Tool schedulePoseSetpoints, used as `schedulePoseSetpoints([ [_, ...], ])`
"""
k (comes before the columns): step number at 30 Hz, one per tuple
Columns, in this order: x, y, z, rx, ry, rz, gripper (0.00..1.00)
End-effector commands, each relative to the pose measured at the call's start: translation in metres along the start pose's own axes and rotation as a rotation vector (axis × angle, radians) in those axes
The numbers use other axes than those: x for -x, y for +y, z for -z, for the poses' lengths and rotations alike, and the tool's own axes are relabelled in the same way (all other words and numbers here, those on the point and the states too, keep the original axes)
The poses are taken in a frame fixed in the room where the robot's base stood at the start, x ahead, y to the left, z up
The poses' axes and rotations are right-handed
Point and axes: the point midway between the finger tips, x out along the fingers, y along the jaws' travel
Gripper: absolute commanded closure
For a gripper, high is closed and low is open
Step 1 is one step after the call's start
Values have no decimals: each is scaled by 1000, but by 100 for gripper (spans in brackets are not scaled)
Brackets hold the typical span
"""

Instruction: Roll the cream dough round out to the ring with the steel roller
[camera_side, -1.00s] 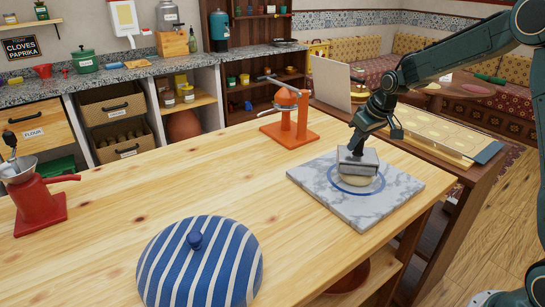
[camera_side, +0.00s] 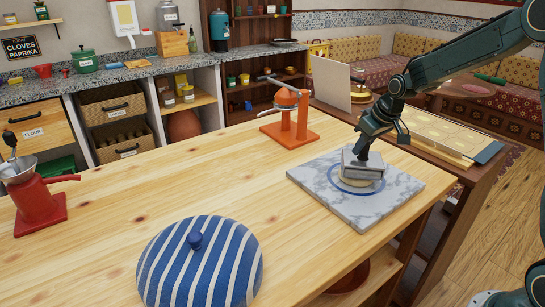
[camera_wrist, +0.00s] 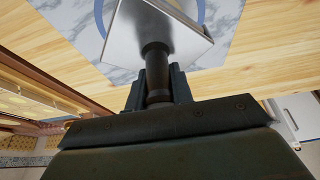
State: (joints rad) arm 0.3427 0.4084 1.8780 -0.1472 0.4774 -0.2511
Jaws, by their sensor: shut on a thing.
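The steel roller (camera_side: 361,166) is a grey metal block-like tool on a dark upright handle. My gripper (camera_side: 362,146) is shut on that handle. In the wrist view the gripper (camera_wrist: 158,92) holds the dark handle, with the steel roller (camera_wrist: 145,32) beyond it. The cream dough round (camera_side: 352,182) lies under the roller, and only its near edge shows. The roller appears to rest on the dough. The blue ring (camera_side: 336,188) is marked on the grey marble slab (camera_side: 385,208) around the dough. The visible dough edge lies inside the ring.
The slab sits near the right edge of the wooden table (camera_side: 120,230). An orange press (camera_side: 290,122) stands behind it. A blue-striped lid (camera_side: 200,268) is at the front, and a red grinder (camera_side: 38,200) is at the left. The table between them is clear.

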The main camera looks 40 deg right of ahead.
Motion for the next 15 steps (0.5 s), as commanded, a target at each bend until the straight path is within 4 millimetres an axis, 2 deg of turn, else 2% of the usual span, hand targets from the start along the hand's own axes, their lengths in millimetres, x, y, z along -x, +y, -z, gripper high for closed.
schedulePoseSetpoints([
  [8, 7, 1, -21, -4, -6, -1, 98],
  [15, -2, 0, -2, -1, -4, 0, 98],
])
